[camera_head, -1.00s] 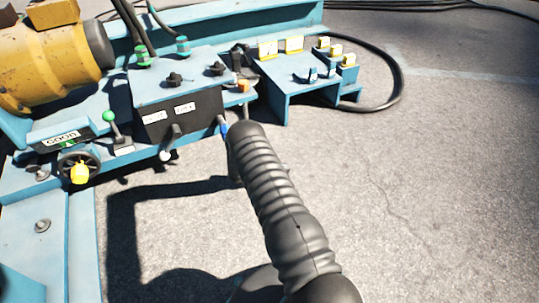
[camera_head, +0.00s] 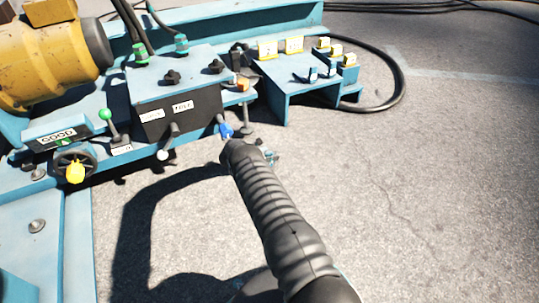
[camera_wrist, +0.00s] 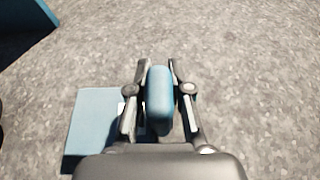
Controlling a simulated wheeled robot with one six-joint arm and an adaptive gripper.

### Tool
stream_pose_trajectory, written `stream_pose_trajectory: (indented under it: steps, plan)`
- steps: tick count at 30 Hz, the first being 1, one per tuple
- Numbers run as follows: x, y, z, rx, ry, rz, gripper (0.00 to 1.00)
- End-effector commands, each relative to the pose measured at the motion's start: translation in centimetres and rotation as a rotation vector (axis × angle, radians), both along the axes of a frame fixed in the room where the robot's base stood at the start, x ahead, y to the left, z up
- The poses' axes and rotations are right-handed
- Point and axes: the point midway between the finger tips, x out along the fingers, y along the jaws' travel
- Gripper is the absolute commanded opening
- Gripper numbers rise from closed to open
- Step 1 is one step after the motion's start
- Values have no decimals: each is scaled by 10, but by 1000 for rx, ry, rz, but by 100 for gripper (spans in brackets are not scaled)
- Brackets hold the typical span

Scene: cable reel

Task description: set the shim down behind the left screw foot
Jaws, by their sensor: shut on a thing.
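My gripper (camera_wrist: 160,90) is shut on the blue rounded grip of the shim (camera_wrist: 159,98) in the wrist view. A flat light-blue plate (camera_wrist: 90,130) below and left of the fingers looks like part of it; the join is hidden. In the head view my arm hides most of the gripper, and a small teal bit of the shim (camera_head: 271,156) shows past the wrist. A metal screw foot (camera_head: 247,118) stands under the right corner of the control bench, just beyond my wrist. I cannot tell whether it is the left one.
The control box (camera_head: 180,110) with levers and a blue-tipped lever (camera_head: 226,130) stands close to my wrist. A lower blue bench (camera_head: 300,85) and a black cable (camera_head: 395,90) lie behind. The pavement to the right is clear. A blue corner (camera_wrist: 22,25) shows in the wrist view.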

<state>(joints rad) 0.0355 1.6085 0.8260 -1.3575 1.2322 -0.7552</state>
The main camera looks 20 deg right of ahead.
Motion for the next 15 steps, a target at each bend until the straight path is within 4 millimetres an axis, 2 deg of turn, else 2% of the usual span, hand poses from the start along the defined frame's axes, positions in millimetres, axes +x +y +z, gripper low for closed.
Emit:
stream_pose_trajectory:
  steps: [9, 15]
  plan:
    - [31, 1, -2, -2, -6, 1, 0]
    - [33, 1, -10, 0, -2, 0, 0]
